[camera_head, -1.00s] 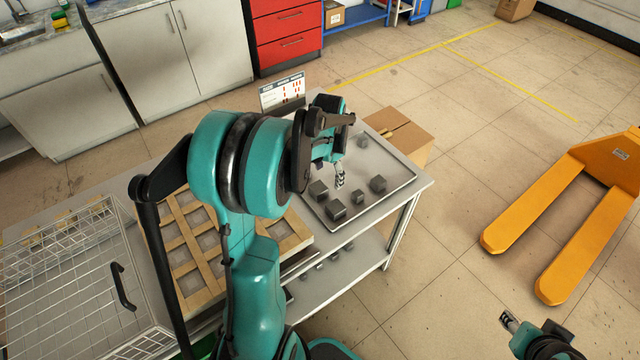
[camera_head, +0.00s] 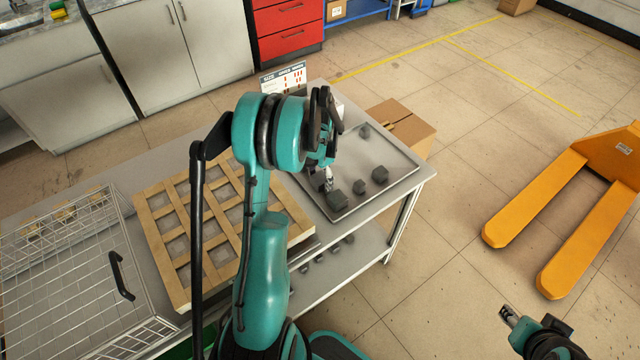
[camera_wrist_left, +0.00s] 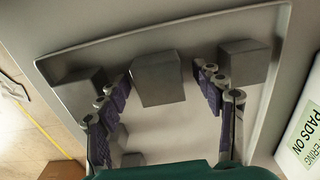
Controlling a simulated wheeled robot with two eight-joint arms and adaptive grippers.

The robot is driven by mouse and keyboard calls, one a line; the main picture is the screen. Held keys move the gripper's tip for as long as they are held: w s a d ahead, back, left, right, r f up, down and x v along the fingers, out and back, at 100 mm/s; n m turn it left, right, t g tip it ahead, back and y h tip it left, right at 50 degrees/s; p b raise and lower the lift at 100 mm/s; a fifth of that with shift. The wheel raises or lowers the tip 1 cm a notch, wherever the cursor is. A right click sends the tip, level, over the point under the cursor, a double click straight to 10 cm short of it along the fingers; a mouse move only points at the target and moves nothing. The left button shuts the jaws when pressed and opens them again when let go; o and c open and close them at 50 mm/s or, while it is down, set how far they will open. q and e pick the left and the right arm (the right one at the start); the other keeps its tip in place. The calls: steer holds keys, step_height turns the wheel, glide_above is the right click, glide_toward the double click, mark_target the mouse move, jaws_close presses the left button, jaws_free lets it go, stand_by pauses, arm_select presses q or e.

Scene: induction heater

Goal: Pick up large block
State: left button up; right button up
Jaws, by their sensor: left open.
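Several dark grey blocks lie on a grey tray (camera_head: 398,183) on the table. A larger block (camera_head: 338,200) is near the tray's front edge, with smaller blocks (camera_head: 360,187) and (camera_head: 380,174) to its right. My left gripper (camera_head: 327,180) is over the tray's front left part, pointing down, and hides part of it. In the left wrist view my left gripper (camera_wrist_left: 160,88) is open and empty. A large grey block (camera_wrist_left: 158,78) shows between and just beyond its fingertips, with a block on either side. My right gripper (camera_head: 509,316) is at the lower right, far from the tray.
A wooden grid frame (camera_head: 160,226) and a wire basket (camera_head: 60,280) stand left of the tray. A small sign (camera_head: 284,78) stands behind it. A cardboard box (camera_head: 415,130) is behind the table, and a yellow pallet jack (camera_head: 540,195) is on the floor at right.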

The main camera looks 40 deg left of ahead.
mark_target(320, 178)
arm_select(q)
steer(key=shift+r, duration=0.1)
steer(key=shift+c, duration=0.3)
jaws_close()
steer(key=shift+r+p, duration=0.35)
steer(key=shift+r, duration=0.15)
step_height(320, 178, up, 4)
steer(key=shift+f+p, duration=0.25)
steer(key=shift+p, duration=0.5)
steer(key=s+d+r+p, duration=0.3)
steer(key=d+r, duration=0.3)
steer(key=d, duration=0.5)
steer(key=shift+s+d+r, duration=0.15)
steer(key=shift+s+r, duration=0.1)
